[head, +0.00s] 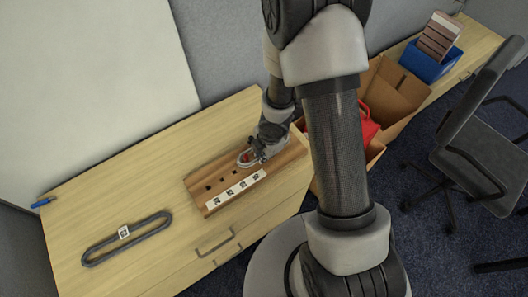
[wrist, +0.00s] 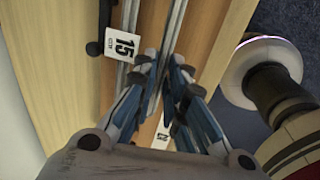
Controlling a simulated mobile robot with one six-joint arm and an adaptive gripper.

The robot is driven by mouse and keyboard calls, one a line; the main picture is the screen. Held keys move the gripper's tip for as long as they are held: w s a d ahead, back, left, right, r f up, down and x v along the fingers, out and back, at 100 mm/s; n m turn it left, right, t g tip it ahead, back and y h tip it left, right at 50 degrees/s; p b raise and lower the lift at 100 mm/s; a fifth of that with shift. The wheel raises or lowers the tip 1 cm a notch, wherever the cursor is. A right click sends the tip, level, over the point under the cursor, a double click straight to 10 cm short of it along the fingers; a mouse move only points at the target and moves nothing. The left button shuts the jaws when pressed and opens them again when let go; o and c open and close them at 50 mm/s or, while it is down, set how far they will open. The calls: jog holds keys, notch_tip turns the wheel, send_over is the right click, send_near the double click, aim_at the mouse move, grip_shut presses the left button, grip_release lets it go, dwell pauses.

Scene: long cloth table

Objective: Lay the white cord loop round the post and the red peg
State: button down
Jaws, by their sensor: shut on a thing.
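My gripper (head: 254,157) is low over the right end of a wooden board (head: 195,185) with a row of dark square holes. In the wrist view my gripper (wrist: 163,64) has its fingers close together on a light cord (wrist: 177,22), seemingly the white cord loop. Another cord strand runs beside it, with a white tag marked 15 (wrist: 121,45). A small dark knob shows left of the tag; I cannot tell whether it is the post. A small red spot by the gripper in the head view may be the red peg. My gripper hides the loop's ends.
A dark grey oval loop (head: 95,258) with a white tag lies on the table (head: 75,195) at left. A blue pen-like thing (head: 42,203) is at the far left corner. Cardboard boxes (head: 398,95) and a blue bin (head: 428,64) stand at right, near a black chair (head: 485,150).

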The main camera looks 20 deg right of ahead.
jog(key=shift+f+b, duration=0.6)
jog(key=shift+f, duration=0.1)
jog(key=shift+f, duration=0.2)
jog(key=shift+f+b, duration=0.5)
jog(key=shift+b, duration=0.25)
jog(key=shift+f, duration=0.15)
jog(key=c, duration=1.6)
grip_release()
jog(key=shift+o, duration=0.2)
